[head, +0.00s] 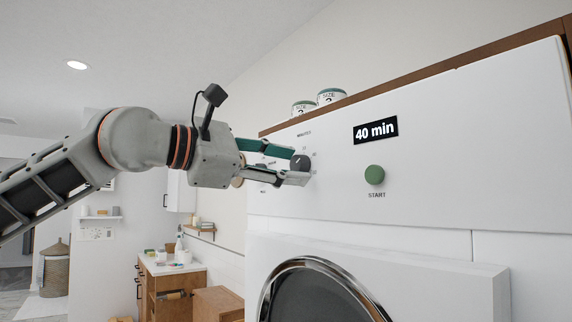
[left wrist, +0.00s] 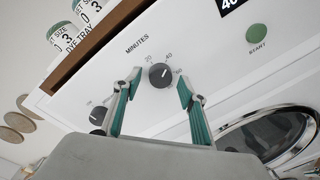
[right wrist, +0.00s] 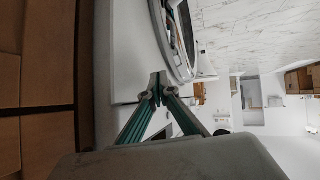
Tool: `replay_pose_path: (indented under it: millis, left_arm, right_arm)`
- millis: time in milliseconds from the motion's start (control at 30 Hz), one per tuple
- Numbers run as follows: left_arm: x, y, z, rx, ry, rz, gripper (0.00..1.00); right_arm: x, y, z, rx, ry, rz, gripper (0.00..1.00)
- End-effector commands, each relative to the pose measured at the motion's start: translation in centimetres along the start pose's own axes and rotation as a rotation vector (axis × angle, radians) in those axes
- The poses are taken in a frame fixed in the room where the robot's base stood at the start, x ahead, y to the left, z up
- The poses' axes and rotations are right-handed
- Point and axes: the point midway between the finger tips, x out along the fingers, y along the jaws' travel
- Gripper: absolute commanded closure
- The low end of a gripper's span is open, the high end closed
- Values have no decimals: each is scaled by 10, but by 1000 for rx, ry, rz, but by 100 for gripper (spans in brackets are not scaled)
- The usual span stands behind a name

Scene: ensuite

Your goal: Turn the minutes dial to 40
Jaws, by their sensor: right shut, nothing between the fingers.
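The minutes dial (head: 300,162) is a dark round knob on the white machine's front panel. In the left wrist view the dial (left wrist: 160,76) sits under the printed word MINUTES, with marks 20, 40 and 60 around it. The black display (head: 375,130) reads 40 min. My left gripper (head: 307,166) is at the panel in the head view. In the left wrist view its fingers (left wrist: 158,87) are open, one on each side of the dial, with gaps showing. My right gripper (right wrist: 158,90) is shut and empty in the right wrist view, away from the dial.
A green START button (head: 374,175) is right of the dial, below the display. A second dark knob (left wrist: 98,115) is lower left of the dial. The round machine door (head: 325,295) is below. Two tins (head: 331,96) stand on top.

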Motion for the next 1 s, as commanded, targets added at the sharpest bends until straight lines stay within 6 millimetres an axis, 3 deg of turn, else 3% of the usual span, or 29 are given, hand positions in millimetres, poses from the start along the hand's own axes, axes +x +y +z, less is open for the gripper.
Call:
replay_pose_path:
  millis: [267, 700, 1000]
  left_arm:
    - [-12, 1, 0, 0, 0, 2, 58]
    - [-95, 0, -1, 0, 1, 2, 58]
    - [-120, 0, 0, 0, 0, 0, 58]
  right_arm:
    - [0, 1, 0, -2, 0, 1, 100]
    - [0, 0, 0, 0, 0, 0, 100]
    - [0, 0, 0, 0, 0, 0, 100]
